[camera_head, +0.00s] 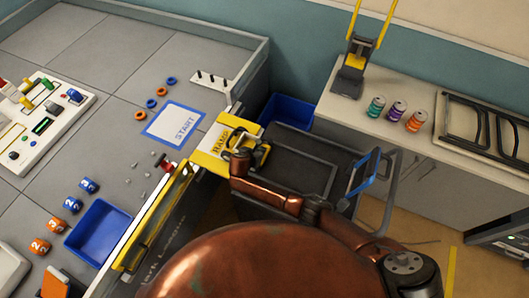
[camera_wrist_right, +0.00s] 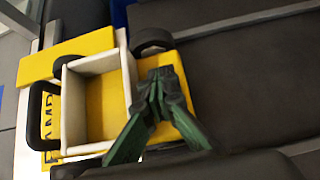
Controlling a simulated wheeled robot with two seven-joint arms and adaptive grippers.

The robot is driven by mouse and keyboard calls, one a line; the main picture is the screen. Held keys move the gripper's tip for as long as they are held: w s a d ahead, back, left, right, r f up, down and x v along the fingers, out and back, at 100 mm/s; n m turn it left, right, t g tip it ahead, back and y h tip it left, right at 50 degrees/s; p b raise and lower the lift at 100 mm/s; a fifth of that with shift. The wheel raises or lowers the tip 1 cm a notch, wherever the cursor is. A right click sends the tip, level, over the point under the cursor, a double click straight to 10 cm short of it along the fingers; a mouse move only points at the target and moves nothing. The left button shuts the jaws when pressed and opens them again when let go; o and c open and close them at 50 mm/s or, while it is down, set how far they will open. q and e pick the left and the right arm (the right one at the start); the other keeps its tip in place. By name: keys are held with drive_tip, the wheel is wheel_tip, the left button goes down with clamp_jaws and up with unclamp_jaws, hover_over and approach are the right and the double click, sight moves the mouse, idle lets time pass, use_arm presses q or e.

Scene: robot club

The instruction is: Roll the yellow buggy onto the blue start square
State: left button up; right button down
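The yellow buggy (camera_head: 256,154) has dark wheels and stands at the yellow ramp plate (camera_head: 212,137) labelled RAMP, at the table's right edge. In the right wrist view the buggy (camera_wrist_right: 110,85) shows an open box with white walls, a black handle at its left and a wheel at the top. My right gripper (camera_wrist_right: 158,80) is over the buggy's right side, its fingers brought together; I see nothing between them. Whether they touch the buggy is unclear. The blue-bordered START square (camera_head: 158,137) lies empty on the grey table, left of the ramp. My left gripper is out of view.
Orange and blue rings (camera_head: 151,103) lie beyond the square. A white pegged strip (camera_head: 209,80) stands behind. A blue tray (camera_head: 97,232), numbered cubes and a control panel (camera_head: 48,128) are at left. A counter with cans (camera_head: 397,111) is at right.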

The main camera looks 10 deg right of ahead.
drive_tip(key=shift+w+a+f+b, duration=0.2)
drive_tip(key=shift+w+a+b, duration=0.25)
drive_tip(key=shift+a+b, duration=0.3)
drive_tip(key=shift+w+a+f+b, duration=0.15)
drive_tip(key=shift+w+a+b, duration=0.35)
drive_tip(key=shift+a, duration=0.45)
drive_tip(key=shift+r, duration=0.1)
